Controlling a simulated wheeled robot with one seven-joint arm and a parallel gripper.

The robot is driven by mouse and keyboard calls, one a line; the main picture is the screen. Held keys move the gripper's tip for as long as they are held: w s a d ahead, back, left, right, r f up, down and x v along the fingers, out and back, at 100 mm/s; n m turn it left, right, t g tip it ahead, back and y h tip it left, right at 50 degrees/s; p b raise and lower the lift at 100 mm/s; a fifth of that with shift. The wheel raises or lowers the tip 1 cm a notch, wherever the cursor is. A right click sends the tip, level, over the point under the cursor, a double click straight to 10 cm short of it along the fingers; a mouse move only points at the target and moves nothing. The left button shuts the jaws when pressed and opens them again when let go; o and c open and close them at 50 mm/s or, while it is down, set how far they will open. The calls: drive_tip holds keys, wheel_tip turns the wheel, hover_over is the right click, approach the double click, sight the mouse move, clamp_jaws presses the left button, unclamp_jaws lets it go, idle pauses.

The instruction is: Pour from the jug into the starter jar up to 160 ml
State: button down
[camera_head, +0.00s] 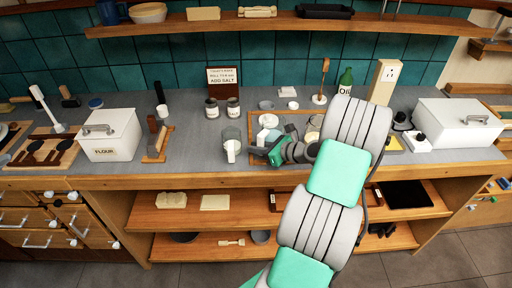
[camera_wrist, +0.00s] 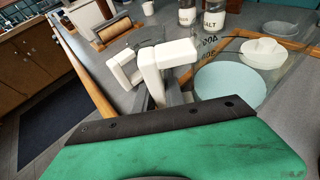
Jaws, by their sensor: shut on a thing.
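My gripper (camera_head: 258,151) reaches left over the worktop, its jaws shut on a white handle-like part (camera_head: 232,147), which I take for the jug's handle. In the wrist view, the angular white handle (camera_wrist: 165,58) stands just beyond my gripper (camera_wrist: 170,98); a second white angled part (camera_wrist: 122,73) is beside it. A clear glass vessel (camera_head: 231,133) stands right behind the white part; I cannot tell whether it is the jug's body or the starter jar. My gripper's body hides the near side.
The worktop between box and handle is partly clear.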

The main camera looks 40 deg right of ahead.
drive_tip(key=shift+f, duration=0.6)
drive_tip(key=c, duration=1.3)
unclamp_jaws()
drive_tip(key=p+v, duration=0.2)
drive_tip(key=v, duration=0.1)
drive_tip(key=shift+r, duration=0.1)
drive_tip(key=shift+p+v, duration=1.7)
drive_tip(key=shift+v, duration=1.25)
